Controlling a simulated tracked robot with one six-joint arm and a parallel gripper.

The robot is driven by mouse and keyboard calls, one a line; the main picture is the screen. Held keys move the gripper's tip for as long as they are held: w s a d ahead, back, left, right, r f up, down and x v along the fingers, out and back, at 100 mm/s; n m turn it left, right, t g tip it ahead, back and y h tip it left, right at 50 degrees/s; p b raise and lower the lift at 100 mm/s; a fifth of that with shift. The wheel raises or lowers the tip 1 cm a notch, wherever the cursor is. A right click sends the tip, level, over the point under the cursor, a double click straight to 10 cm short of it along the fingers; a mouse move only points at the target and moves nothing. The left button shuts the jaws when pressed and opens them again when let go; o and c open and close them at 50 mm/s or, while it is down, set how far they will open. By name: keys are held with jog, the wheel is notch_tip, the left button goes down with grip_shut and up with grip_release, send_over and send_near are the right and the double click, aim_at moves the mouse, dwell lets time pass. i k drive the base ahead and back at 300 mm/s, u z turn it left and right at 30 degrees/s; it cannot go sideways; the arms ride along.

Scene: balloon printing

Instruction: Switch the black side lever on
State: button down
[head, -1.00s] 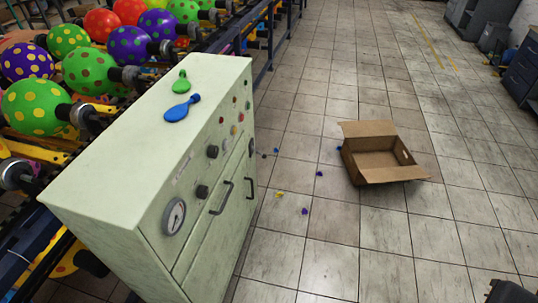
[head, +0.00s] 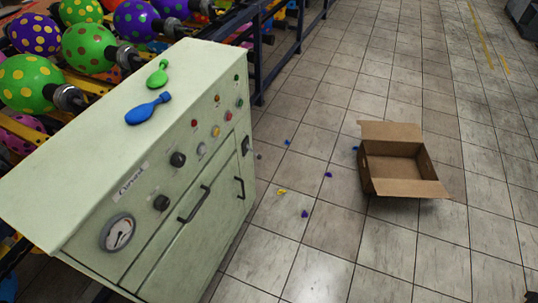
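The pale green control cabinet (head: 60,175) stands at the left, with its panel side facing right. A small black part (head: 245,146) sits near the panel's far edge; it may be the side lever, but I cannot tell its position or whether it is on. Two black door handles, a long one (head: 194,204) and a shorter one (head: 240,187), are on the doors below. Two black knobs (head: 178,159) (head: 161,203) and a round gauge (head: 117,233) are on the panel. My gripper is not in view.
A blue balloon (head: 147,109) and a green balloon (head: 158,74) lie on the cabinet top. Printed balloons (head: 88,47) fill the machine behind. An open cardboard box (head: 410,188) stands on the tiled floor, with small scraps nearby. Floor between cabinet and box is mostly clear.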

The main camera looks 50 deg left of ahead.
aim_at(259, 156)
jog(key=z, duration=0.05)
jog(key=i, duration=0.85)
jog(key=u, duration=3.8)
jog(key=i, duration=0.15)
jog(key=z, duration=0.1)
